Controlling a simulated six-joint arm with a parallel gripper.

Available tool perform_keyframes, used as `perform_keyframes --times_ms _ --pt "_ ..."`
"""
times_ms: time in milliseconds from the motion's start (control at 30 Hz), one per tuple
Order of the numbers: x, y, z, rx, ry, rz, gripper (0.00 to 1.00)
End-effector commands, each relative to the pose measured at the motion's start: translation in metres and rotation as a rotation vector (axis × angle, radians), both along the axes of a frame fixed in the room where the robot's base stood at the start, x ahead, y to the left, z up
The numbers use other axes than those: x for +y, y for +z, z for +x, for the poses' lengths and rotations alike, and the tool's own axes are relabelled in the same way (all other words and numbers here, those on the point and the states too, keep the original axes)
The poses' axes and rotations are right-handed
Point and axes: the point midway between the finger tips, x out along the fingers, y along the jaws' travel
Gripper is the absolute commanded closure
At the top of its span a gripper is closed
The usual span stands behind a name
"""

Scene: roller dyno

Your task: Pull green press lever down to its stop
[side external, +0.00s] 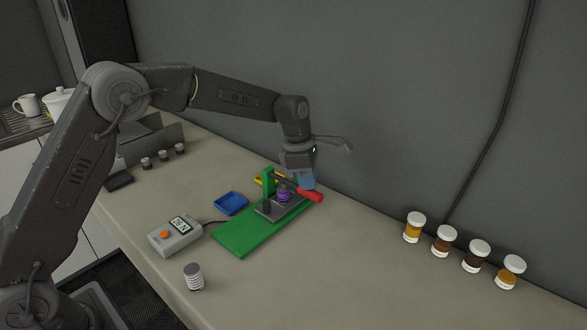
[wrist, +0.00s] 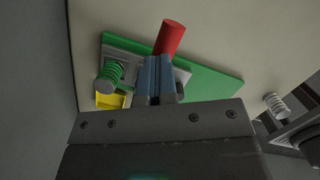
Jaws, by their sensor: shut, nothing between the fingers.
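The lever slopes down from the post towards the handle. A purple spring (side external: 284,194) stands under the lever. My gripper (side external: 307,184) is over the handle end of the lever, its blue fingers shut and empty. In the wrist view, the fingers (wrist: 154,80) sit right beside the red handle (wrist: 170,37) and hide part of the lever; I cannot tell whether they touch it.
A grey meter (side external: 175,237) with an orange button, a blue tray (side external: 231,203) and a loose grey spring (side external: 193,277) lie left of the press. A yellow tray (side external: 266,178) is behind it. Several white-lidded jars (side external: 444,240) stand right; the front right bench is clear.

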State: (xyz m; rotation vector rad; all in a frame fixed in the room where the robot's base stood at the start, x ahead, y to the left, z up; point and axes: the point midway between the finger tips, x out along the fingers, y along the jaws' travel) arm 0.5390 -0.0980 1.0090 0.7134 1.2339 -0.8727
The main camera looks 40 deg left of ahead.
Motion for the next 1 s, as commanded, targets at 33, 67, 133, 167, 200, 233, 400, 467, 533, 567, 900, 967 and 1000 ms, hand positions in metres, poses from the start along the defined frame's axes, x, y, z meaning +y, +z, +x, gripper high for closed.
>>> perform_keyframes --times_ms 33,67,133,167,200,233,400,467,533,567,900,967,1000 --pt "0.003 -0.003 -0.002 0.012 0.002 0.007 1.0" --pt "0.004 -0.001 -0.002 0.011 0.002 0.006 1.0" --pt "0.003 0.005 -0.001 0.011 0.002 0.006 1.0" --pt "0.003 0.007 -0.001 0.011 0.002 0.005 1.0" --pt "0.003 0.011 -0.001 0.011 0.002 0.005 1.0" --pt "0.003 0.013 -0.001 0.009 0.002 0.005 1.0" --pt "0.002 0.028 -0.001 0.005 0.001 0.003 1.0" --pt "0.001 0.033 -0.001 0.005 0.001 0.003 1.0" --pt "0.001 0.039 0.0 0.004 0.001 0.002 1.0" --pt "0.001 0.041 0.0 0.003 0.001 0.002 1.0" --pt "0.001 0.068 0.0 0.0 0.0 0.001 1.0" --pt "0.001 0.073 0.0 0.0 0.0 0.001 1.0" --pt "0.001 0.076 0.0 0.0 0.001 0.001 1.0"
